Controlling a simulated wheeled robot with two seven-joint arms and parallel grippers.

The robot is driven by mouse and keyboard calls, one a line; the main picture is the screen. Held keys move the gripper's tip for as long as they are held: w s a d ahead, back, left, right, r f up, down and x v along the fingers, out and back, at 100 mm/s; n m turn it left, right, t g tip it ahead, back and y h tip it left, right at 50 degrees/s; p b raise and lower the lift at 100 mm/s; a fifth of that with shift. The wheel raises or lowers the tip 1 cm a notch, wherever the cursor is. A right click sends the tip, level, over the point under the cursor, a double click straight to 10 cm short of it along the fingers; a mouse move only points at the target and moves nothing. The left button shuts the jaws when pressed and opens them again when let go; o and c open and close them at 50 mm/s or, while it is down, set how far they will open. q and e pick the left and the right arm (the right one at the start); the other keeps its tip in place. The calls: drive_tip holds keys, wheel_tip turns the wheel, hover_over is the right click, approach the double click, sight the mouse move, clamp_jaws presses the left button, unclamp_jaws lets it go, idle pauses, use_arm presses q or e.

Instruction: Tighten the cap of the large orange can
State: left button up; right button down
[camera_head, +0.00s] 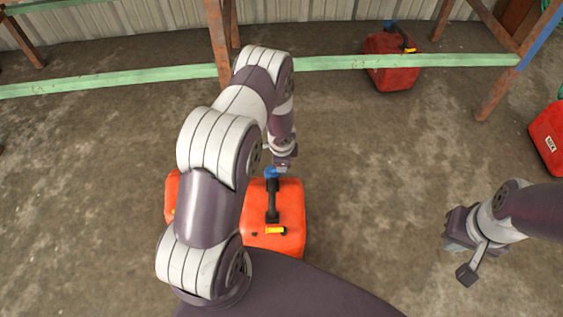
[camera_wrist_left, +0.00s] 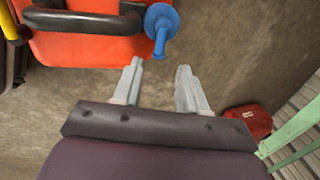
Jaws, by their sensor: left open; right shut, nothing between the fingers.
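The large orange can (camera_head: 290,195) stands on the floor below my left arm, with a black handle along its top. Its blue cap (camera_head: 271,172) is at the far end of the handle. In the left wrist view the blue cap (camera_wrist_left: 160,20) has a round flange and a narrow tab pointing toward my fingers. My left gripper (camera_wrist_left: 160,68) is open, its two fingertips just short of the tab, with nothing between them. In the head view its fingers are small and partly hidden near the cap. My right gripper (camera_head: 461,258) is shut and empty, well right of the can.
Orange shows left of my left arm (camera_head: 171,190); whether it is a second can is hidden. A red can (camera_head: 392,72) stands at the back by a green rail (camera_head: 330,63). Another red can (camera_head: 549,138) is at the right edge. Rusty posts stand behind. Floor between the cans is clear.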

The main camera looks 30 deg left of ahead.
use_arm(q)
drive_tip(key=r, duration=0.2)
drive_tip(key=r+p, duration=0.1)
drive_tip(key=r, duration=0.1)
drive_tip(key=s+r, duration=0.1)
drive_tip(key=shift+d+r+p, duration=0.25)
drive_tip(key=shift+r+p, duration=0.05)
drive_tip(key=shift+r, duration=0.1)
use_arm(e)
wheel_tip(320, 180, up, 3)
drive_tip(key=shift+f, duration=0.2)
